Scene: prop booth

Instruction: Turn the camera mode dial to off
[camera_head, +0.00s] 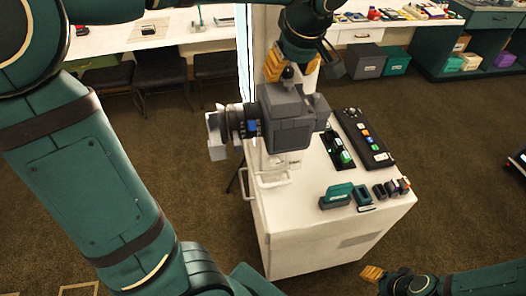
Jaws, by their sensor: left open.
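A grey camera (290,125) with a dark lens (240,120) pointing left stands above the white cabinet (320,225). A small dark knob (287,72) sticks up from its top; I cannot tell whether it is the mode dial, and no dial markings are readable. My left gripper (290,66) comes down from the top edge, its orange fingers open on either side of the knob. I cannot tell whether they touch it. My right gripper (372,274) is low at the right, away from the camera, with only one orange fingertip clearly visible.
On the cabinet top lie a dark control panel (360,135), a black tray with small items (338,150) and several small blocks (390,188). Brown carpet is open to the right.

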